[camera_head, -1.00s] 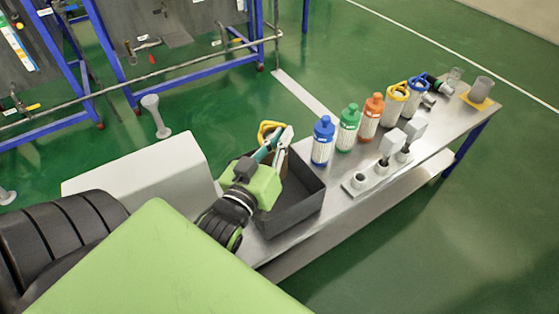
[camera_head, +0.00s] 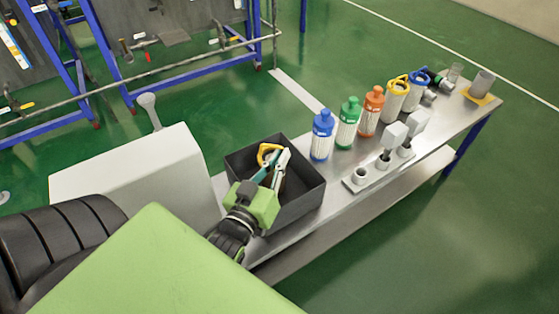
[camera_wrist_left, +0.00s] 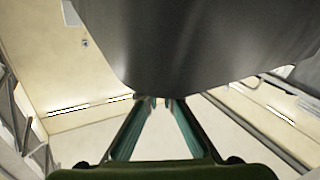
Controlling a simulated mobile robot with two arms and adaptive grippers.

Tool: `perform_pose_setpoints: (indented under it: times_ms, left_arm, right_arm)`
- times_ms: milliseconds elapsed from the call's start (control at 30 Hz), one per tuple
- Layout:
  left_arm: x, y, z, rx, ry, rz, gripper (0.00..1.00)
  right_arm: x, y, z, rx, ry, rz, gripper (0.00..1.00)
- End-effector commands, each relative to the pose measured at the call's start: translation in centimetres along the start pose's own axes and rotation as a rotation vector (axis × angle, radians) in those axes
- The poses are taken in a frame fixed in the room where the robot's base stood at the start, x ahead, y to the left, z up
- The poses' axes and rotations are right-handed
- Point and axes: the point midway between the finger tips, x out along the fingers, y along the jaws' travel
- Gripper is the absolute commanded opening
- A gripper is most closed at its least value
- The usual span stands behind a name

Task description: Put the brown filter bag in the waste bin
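My left gripper (camera_head: 277,159) points down into the open dark grey waste bin (camera_head: 313,196) at the near end of the bench. Its fingers close on the brown filter bag (camera_head: 284,183), which has a yellow ring (camera_head: 265,153) at its top. The bag is mostly hidden by the fingers and appears inside the bin's outline; I cannot tell whether it touches the bottom. In the left wrist view the fingertips (camera_wrist_left: 158,100) meet at the edge of a large dark rounded surface. My right gripper is not in view.
Blue (camera_head: 322,137), green (camera_head: 348,124) and orange (camera_head: 371,112) filter canisters stand behind the bin on the bench (camera_head: 331,186). Yellow- and blue-ringed ones stand farther along. A holder with grey lids (camera_head: 361,180) is at the front edge. A pale block (camera_head: 130,185) is left of the bin.

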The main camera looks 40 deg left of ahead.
Motion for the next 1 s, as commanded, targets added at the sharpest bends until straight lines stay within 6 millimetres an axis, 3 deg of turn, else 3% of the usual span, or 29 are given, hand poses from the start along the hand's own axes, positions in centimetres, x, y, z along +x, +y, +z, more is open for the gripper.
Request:
perform_pose_setpoints:
  times_ms: [433,500,533,1000]
  left_arm:
    - [0.03,-0.05,0.27,0.001,0.007,0.002,0.00]
    - [-0.01,-0.13,0.54,0.001,0.000,0.000,0.18]
    - [-0.01,-0.13,0.54,0.000,0.000,0.000,0.22]
    - [-0.67,-0.08,0.34,0.000,-0.002,0.000,0.22]
  right_arm:
    - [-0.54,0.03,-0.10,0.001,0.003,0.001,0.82]
    - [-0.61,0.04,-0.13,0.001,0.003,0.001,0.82]
    - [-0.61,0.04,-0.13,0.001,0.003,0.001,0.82]
    - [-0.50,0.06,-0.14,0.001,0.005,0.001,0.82]
